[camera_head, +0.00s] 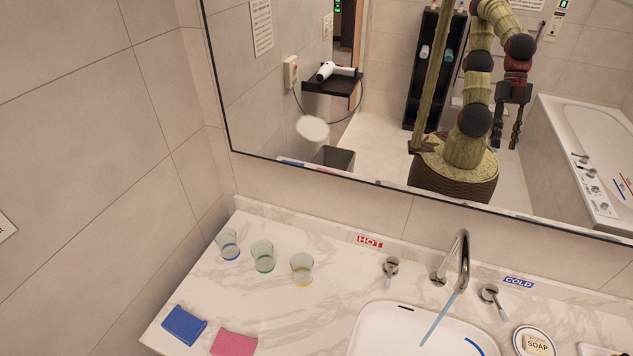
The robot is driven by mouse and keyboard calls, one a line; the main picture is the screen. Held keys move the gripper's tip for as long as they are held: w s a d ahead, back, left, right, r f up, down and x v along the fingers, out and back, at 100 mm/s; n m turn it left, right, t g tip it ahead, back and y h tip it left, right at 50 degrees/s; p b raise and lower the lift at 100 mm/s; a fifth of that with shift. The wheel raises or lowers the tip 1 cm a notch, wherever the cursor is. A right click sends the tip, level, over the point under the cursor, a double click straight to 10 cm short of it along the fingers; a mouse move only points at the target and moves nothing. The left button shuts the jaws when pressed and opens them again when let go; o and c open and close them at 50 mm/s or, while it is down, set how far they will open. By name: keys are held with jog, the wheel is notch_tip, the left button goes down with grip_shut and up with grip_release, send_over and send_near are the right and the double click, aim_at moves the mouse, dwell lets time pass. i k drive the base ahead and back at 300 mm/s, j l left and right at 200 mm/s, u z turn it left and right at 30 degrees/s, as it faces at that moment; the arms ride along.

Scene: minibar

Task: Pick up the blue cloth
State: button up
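The blue cloth (184,325) lies folded flat on the white marble counter (290,330), near its left front edge. A pink cloth (233,343) lies just to its right, partly cut off by the bottom of the picture. My gripper (513,118) shows only as a reflection in the mirror, hanging downward with its two dark fingers apart and nothing seen between them. It is not in direct view over the counter, and I see no contact with the blue cloth.
Three glasses, with blue (228,244), green (263,256) and yellow (302,268) bases, stand behind the cloths. A faucet (462,262) runs water into the sink (395,325). A soap dish (534,342) sits right. The tiled wall (90,180) borders the counter's left; the mirror (390,170) stands behind.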

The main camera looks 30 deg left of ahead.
aim_at(181, 324)
jog(key=u, duration=2.6)
jog(key=i+j+z, duration=0.2)
jog(key=i+j, duration=0.15)
jog(key=i+j+z, duration=0.2)
jog(key=i+j, duration=0.15)
jog(key=j, duration=0.1)
